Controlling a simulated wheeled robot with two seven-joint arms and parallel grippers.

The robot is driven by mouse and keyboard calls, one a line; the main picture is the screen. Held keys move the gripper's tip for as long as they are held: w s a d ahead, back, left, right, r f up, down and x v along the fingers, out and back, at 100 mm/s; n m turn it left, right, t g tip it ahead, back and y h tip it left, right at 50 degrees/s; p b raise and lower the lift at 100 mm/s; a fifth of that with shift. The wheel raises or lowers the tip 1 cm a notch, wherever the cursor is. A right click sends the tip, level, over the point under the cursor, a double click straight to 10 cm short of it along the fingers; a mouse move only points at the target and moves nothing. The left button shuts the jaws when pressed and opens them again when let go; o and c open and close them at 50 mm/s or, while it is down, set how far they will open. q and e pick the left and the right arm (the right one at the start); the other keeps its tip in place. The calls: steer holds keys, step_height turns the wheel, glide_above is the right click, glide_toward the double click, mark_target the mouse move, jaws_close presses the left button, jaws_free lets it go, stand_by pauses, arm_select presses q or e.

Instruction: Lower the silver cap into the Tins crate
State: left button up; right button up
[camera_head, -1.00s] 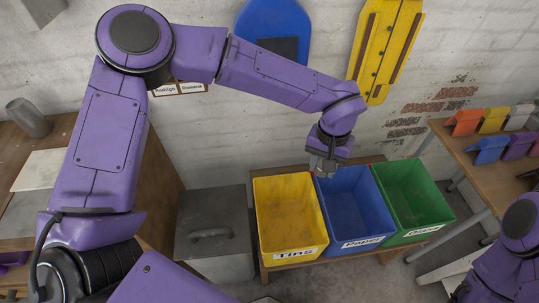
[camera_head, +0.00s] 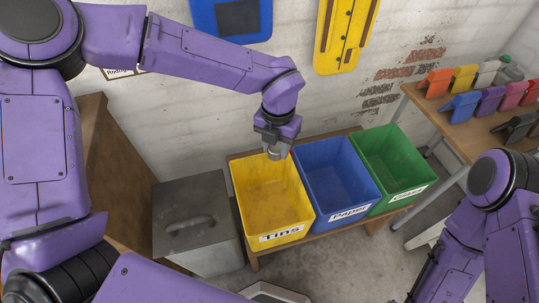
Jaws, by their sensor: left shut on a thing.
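My left gripper (camera_head: 274,143) reaches in from the left and points down, shut on the silver cap (camera_head: 277,154). The cap is a small grey piece, partly hidden by the fingers. It shows in front of the back right corner of the yellow Tins crate (camera_head: 281,236). Its exact height above the rim is hard to tell. The Tins crate's visible inside looks empty. My right arm shows at the lower right, but its fingertips cannot be made out.
The blue Paper crate (camera_head: 349,214) and green crate (camera_head: 405,195) stand right of Tins on a wooden bench (camera_head: 374,226). A grey lidded box (camera_head: 190,222) stands left.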

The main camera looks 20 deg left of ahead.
arm_select(q)
steer(key=n, duration=0.4)
steer(key=f+n+b, duration=0.1)
steer(key=n, duration=0.1)
steer(key=shift+s+a+f, duration=0.1)
steer(key=shift+s+a, duration=0.05)
steer(key=shift+a, duration=0.2)
steer(key=n, duration=0.5)
steer(key=shift+s+a+f+n+b, duration=0.15)
steer(key=shift+a+f+n+b, duration=0.15)
steer(key=shift+f+b, duration=0.05)
steer(key=n, duration=0.3)
steer(key=shift+s+a+f, duration=0.1)
steer(key=shift+a+f, duration=0.1)
step_height(320, 180, down, 10)
steer(key=b, duration=0.8)
steer(key=shift+r, duration=0.1)
steer(key=shift+f+b, duration=7.4)
steer(key=shift+f, duration=2.2)
steer(key=shift+f+b, duration=1.25)
steer(key=shift+f, duration=0.4)
